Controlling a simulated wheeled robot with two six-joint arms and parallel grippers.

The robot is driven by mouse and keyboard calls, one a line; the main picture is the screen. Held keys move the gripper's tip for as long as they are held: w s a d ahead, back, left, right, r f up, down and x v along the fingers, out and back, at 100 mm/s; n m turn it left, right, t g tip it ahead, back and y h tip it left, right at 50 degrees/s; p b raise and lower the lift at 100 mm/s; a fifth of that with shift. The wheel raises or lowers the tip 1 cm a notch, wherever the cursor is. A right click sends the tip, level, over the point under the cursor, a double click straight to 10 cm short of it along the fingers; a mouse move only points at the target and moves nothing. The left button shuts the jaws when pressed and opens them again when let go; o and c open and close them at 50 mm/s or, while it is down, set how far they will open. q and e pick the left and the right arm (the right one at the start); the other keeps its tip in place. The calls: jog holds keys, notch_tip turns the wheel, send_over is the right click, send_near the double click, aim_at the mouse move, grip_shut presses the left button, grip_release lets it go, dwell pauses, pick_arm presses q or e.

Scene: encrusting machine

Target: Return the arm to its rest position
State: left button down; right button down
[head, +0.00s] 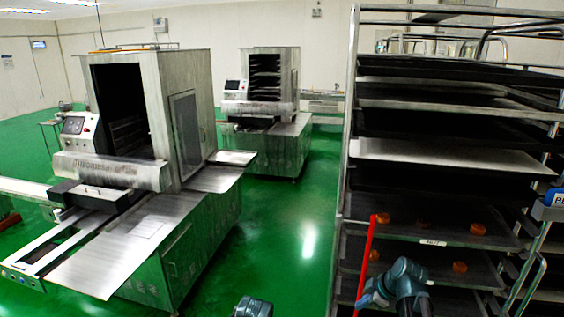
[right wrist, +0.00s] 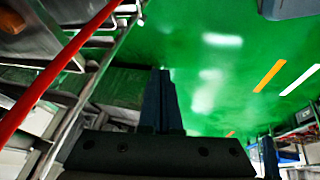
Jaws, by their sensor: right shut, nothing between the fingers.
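My right arm comes up at the bottom of the head view, in front of the tray rack (head: 354,120). My right gripper (head: 372,295) is low beside the red bar, small and partly hidden by my own arm. In the right wrist view its dark fingers (right wrist: 161,90) are together with nothing between them. They point out over the green floor (right wrist: 215,60). A grey-blue part of my left arm shows at the bottom edge of the head view. My left gripper is not in view.
The rack's shelves hold trays, some with orange-brown round pieces (head: 478,229). A red bar (head: 366,262) stands at its front left edge. An encrusting machine (head: 180,130) is at left, another machine (head: 275,140) behind. Green floor (head: 300,215) between is clear.

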jog(key=s+a+f+m+g+h+b, duration=0.2)
jog(key=s+a+f+m, duration=0.2)
jog(key=s+a, duration=0.4)
jog(key=s+a+f+m+g+h+b, duration=0.2)
jog(key=s+a+m, duration=0.3)
jog(key=s+a, duration=0.4)
jog(key=a+f+h, duration=0.1)
jog(key=a, duration=0.2)
jog(key=shift+s+a+f+g+b, duration=0.2)
jog(key=shift+s+f+g+b, duration=0.1)
jog(key=shift+f, duration=0.1)
